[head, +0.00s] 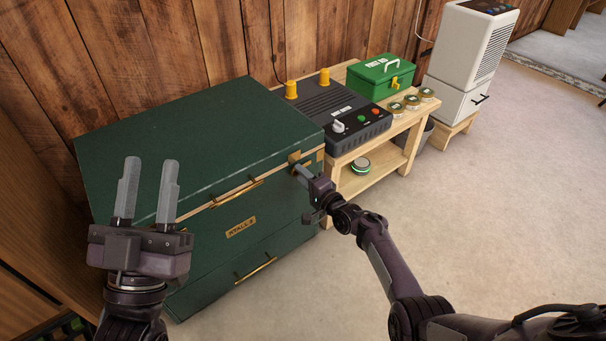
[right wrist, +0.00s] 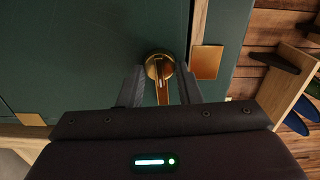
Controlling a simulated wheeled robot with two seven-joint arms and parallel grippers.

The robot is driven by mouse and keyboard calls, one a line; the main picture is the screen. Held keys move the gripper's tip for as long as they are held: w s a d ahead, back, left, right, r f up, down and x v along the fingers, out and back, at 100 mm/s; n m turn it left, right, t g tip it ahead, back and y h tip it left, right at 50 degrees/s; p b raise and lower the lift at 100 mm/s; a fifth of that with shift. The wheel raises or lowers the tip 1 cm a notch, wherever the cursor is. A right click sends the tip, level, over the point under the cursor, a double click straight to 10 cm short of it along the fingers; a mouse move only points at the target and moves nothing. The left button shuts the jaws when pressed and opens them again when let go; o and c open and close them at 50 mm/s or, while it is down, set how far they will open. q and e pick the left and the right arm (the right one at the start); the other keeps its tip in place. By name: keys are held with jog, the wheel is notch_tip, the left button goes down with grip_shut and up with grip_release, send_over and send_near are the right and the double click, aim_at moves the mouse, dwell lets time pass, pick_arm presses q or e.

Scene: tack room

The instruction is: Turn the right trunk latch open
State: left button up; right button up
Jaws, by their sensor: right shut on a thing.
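The dark green trunk (head: 200,130) stands against the plank wall, its lid down. Its right latch (right wrist: 158,64) is a round brass boss with a narrow lever pointing down in the right wrist view. My right gripper (head: 299,170) is at the trunk's front right corner, shut on the latch lever, with one finger on each side of it in the right wrist view (right wrist: 160,82). In the head view the gripper mostly hides this latch. My left gripper (head: 151,165) is open and empty, with its fingers apart, in front of the trunk's left part.
The floor (head: 480,210) in front is clear.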

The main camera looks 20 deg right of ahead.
pick_arm(q)
jog(key=shift+w+d+f+g+y, duration=0.15)
jog(key=shift+w+f+g, duration=0.2)
jog(key=shift+f, duration=0.3)
jog(key=shift+w+d+f+g+y, duration=0.1)
jog(key=shift+w+f+g+y, duration=0.2)
jog(key=shift+f, duration=0.35)
pick_arm(e)
jog(key=shift+m, duration=0.5)
pick_arm(q)
jog(key=shift+s, duration=0.1)
pick_arm(e)
jog(key=o, duration=1)
jog(key=shift+c, duration=0.2)
